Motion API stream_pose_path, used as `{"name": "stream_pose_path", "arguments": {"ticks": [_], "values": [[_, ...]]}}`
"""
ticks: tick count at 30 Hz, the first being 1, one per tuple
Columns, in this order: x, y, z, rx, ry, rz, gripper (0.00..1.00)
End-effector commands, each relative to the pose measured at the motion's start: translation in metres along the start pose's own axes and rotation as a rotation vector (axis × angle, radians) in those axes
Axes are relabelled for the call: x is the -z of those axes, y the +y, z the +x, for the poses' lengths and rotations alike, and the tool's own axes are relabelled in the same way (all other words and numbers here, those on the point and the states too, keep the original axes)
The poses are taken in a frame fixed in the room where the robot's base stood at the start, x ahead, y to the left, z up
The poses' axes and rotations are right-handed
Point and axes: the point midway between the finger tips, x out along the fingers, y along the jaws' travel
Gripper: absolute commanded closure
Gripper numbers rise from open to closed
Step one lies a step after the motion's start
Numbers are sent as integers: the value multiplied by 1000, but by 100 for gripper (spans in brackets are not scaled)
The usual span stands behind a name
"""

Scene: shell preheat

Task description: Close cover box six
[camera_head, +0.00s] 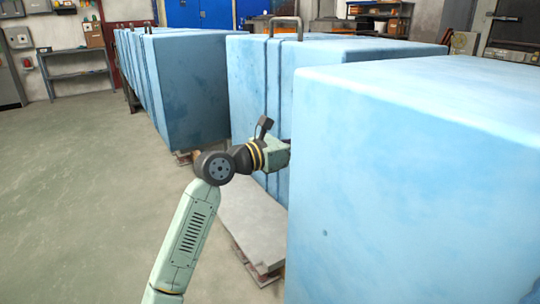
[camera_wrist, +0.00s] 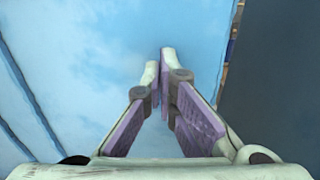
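Several large light-blue boxes stand in rows in the head view; no number shows on them, so I cannot tell which is cover box six. The nearest blue box (camera_head: 415,190) fills the right side. A middle blue box (camera_head: 258,90) stands behind it, with dark vertical seams and a handle on top. My gripper (camera_head: 288,150) reaches toward the gap between these two, its fingertips hidden in the head view. In the wrist view, my gripper (camera_wrist: 158,65) has its fingertips close together, with nothing visible between them. A blue face (camera_wrist: 90,60) lies beyond the fingers; I cannot tell whether they touch it.
A pale slab (camera_head: 250,225) lies low on a pallet between the boxes. Another blue box row (camera_head: 190,85) stands farther back left. Open grey floor (camera_head: 90,190) lies at left. A shelf (camera_head: 75,72) stands against the far left wall.

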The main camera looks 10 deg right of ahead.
Motion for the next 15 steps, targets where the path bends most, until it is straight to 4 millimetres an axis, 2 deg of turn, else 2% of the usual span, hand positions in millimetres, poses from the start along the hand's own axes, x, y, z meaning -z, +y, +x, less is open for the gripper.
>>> {"name": "stream_pose_path", "arguments": {"ticks": [1,6,12,15], "values": [[-1,-2,21,5,3,2,100],[-2,-2,80,4,3,1,100],[-2,0,139,1,2,0,100],[-2,0,162,1,2,-1,100]]}}
